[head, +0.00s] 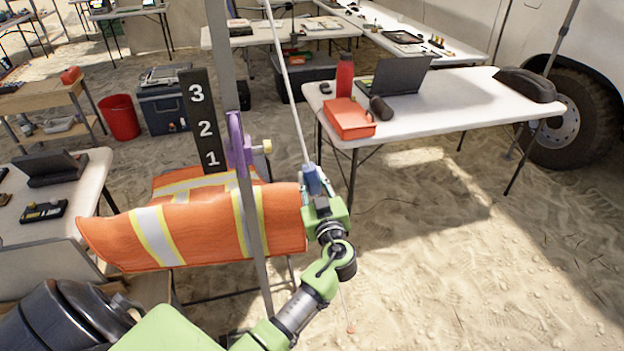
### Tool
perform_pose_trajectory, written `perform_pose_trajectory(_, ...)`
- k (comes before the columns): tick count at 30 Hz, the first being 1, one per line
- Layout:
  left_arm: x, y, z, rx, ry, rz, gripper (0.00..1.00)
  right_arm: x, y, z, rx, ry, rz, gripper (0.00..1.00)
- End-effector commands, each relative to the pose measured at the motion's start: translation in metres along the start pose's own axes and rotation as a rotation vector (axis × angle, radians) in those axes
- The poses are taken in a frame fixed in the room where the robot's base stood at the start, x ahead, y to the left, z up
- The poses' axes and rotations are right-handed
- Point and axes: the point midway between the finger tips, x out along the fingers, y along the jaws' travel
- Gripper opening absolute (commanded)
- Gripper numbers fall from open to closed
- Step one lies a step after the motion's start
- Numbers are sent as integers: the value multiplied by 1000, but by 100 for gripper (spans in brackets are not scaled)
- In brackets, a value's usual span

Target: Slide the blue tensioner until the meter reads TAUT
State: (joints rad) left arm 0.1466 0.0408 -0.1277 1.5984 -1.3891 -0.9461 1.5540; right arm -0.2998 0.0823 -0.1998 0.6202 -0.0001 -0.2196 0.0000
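The blue tensioner (312,178) sits low on a thin white cord (287,80) that slants down from the top edge. My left gripper (317,187) is at the tensioner, with one finger on each side of it. I cannot tell whether the fingers press on it or leave a small gap. A dark upright board (198,108) marked 3, 2 and 1 stands to the left, beside a grey post (224,60). A purple piece (236,145) sits on the post, nearest the 1 and 2. No meter face reading TAUT is visible. My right gripper is out of view.
A white table (450,110) with a red case (349,118) and a laptop (398,76) stands behind to the right. Open sand (480,260) lies to the right.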

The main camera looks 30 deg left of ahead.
Motion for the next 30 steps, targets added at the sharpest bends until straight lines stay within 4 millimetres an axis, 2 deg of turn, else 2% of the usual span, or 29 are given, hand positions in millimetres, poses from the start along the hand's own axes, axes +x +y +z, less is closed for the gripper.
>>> perform_pose_trajectory(4,0,0,-4,-2,1,-1,0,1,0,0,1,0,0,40)
perform_pose_trajectory(11,0,0,-28,-3,3,1,0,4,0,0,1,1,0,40)
perform_pose_trajectory(19,0,0,-30,0,3,1,0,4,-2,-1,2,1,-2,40)
perform_pose_trajectory(20,0,0,-29,1,3,1,28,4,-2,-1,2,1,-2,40)
perform_pose_trajectory(21,0,0,-29,1,3,1,38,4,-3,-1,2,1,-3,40)
perform_pose_trajectory(30,0,0,-28,0,1,0,40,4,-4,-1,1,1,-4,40)
